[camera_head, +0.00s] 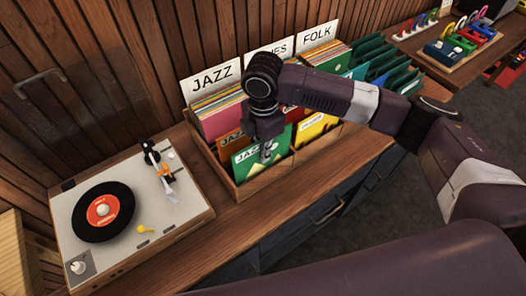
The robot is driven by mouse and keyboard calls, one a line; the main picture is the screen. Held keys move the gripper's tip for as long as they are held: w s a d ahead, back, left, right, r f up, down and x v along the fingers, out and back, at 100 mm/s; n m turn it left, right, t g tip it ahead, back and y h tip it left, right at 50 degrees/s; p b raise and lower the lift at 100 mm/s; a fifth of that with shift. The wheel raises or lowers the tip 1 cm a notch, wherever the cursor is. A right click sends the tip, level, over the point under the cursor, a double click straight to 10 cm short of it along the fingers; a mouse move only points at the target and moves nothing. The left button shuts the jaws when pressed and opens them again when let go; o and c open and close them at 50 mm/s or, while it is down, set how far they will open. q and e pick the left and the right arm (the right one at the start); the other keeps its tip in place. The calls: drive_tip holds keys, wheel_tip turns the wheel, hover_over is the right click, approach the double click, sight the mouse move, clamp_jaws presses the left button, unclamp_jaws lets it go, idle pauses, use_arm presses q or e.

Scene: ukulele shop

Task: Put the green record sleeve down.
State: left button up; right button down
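The green record sleeve (246,160), lettered JAZZ, stands tilted at the front of the JAZZ compartment of the wooden record crate (236,190). Its lower part is inside the crate, behind the front wall. My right gripper (267,151) points down from above at the sleeve's top edge. One finger lies over the front face of the sleeve, and the other is hidden behind it. It appears shut on the sleeve. My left gripper is not in view.
A turntable (190,194) with a black record (88,223) stands left of the crate. JAZZ (212,78) and FOLK (319,33) signs rise behind. A bare wooden strip (262,217) runs before the crate.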

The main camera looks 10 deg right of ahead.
drive_tip(key=shift+f, duration=0.15)
drive_tip(key=shift+f, duration=0.45)
drive_tip(key=c, duration=2.2)
unclamp_jaws()
drive_tip(key=shift+o, duration=0.2)
wheel_tip(320, 180, up, 13)
drive_tip(key=b, duration=0.2)
drive_tip(key=shift+r+b, duration=0.15)
drive_tip(key=shift+b, duration=0.15)
